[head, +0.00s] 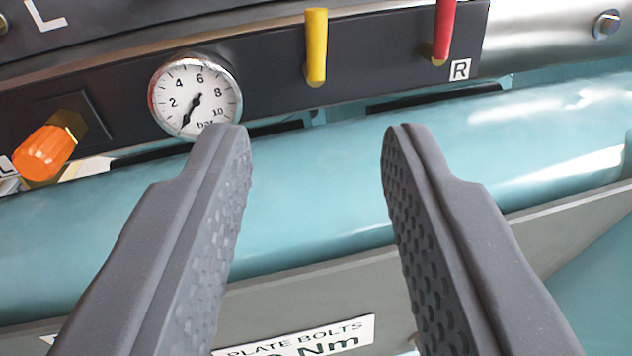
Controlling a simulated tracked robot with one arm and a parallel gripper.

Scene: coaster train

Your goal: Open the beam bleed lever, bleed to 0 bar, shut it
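My gripper (316,132) is open and empty, its two grey ridged fingers wide apart in front of the teal beam (310,205). A yellow lever (316,45) stands upright on the dark panel, above and between the fingertips. A red lever (444,30) is to its right, slightly tilted, its top cut off by the picture edge. No label names either as the bleed lever. The round white pressure gauge (207,90), marked in bar, is left of the yellow lever, just above the left fingertip. Its needle points lower left, at about 0.
An orange knob (45,152) sticks out of the dark panel (270,75) at the left. A grey plate with a "PLATE BOLTS" label (295,337) runs below the beam. A bolt (607,24) is at upper right.

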